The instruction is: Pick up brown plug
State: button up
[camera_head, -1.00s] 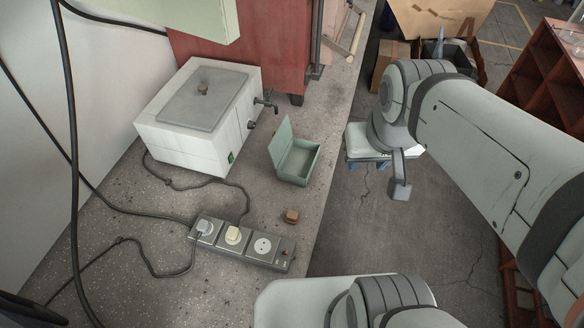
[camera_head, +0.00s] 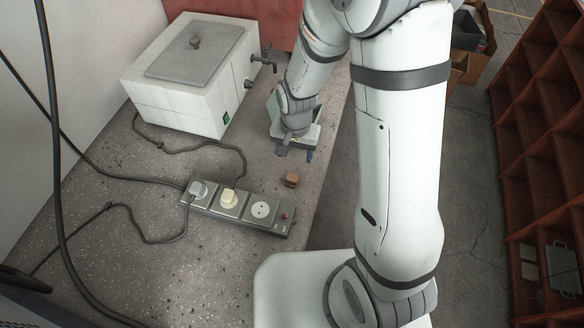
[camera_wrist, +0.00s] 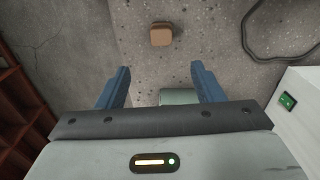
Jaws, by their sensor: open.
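The brown plug (camera_head: 292,180) is a small block lying on the concrete bench, just beyond the power strip's right end. In the wrist view the brown plug (camera_wrist: 162,35) lies ahead of the fingers, between their lines and apart from them. My gripper (camera_head: 296,152) hangs above the bench just behind the plug in the head view. The gripper is open and empty.
A grey power strip (camera_head: 238,207) with a white and a cream plug lies in front. A white box with a tap (camera_head: 190,98) stands at the back left. A green box (camera_head: 275,112) is partly hidden behind my gripper. Dark cables cross the left side.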

send_over(292, 177)
jog(key=f, duration=0.5)
jog(key=shift+a, duration=0.35)
jog(key=shift+d+f, duration=0.15)
jog(key=shift+f, duration=1.75)
jog(key=shift+d+f, duration=0.15)
jog(key=shift+f, duration=1.75)
jog(key=c, duration=1.2)
jog(key=shift+o, duration=0.2)
jog(key=shift+r, duration=0.15)
